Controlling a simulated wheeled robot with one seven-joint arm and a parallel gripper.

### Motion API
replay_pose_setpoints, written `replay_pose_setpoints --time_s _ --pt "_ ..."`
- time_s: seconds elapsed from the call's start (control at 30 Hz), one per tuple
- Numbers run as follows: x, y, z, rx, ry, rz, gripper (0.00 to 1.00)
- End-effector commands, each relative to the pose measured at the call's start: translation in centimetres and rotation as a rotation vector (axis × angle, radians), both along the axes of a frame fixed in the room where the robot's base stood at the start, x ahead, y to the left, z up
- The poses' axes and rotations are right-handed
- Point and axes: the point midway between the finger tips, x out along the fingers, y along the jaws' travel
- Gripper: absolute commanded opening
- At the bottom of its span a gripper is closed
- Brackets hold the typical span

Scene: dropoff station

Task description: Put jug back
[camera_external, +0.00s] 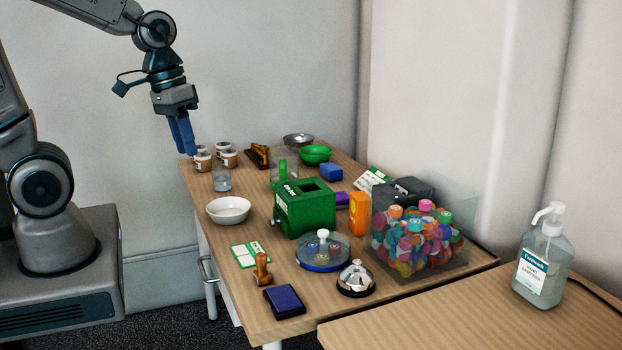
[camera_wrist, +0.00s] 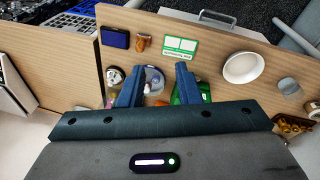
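No thing is plainly a jug. A clear vessel (camera_external: 291,174) stands behind the green box, partly hidden by it, and may be the jug. A small clear cup (camera_external: 221,180) stands near the table's left edge; it also shows at the right in the wrist view (camera_wrist: 288,86). My gripper (camera_external: 186,152) hangs fingers-down above the table's back left corner, near the brown cups. In the wrist view its blue fingers (camera_wrist: 158,82) are apart with nothing held between them.
The wooden table (camera_external: 214,249) holds a white bowl (camera_external: 228,210), a green box (camera_external: 306,209), brown cups (camera_external: 228,158), a bell (camera_external: 356,281), a stamp (camera_external: 262,270) and a clear bin of colourful items (camera_external: 418,240). A sanitizer bottle (camera_external: 543,258) stands on the right table.

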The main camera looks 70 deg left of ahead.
Motion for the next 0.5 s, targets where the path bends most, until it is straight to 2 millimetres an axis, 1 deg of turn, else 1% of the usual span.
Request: replay_pose_setpoints --time_s 0.03,0.1,0.2,0.33,0.5 --pt "-1.1 -0.4 0.4 0.040 -0.027 -0.069 0.30" --pt "-2.3 -0.5 0.6 0.087 -0.050 -0.146 0.30" --pt "-3.3 -0.5 0.8 0.132 -0.074 -0.217 0.30" --pt "-3.9 -0.4 0.9 0.160 -0.088 -0.261 0.30" --pt "-4.0 -0.4 0.9 0.162 -0.089 -0.265 0.30"
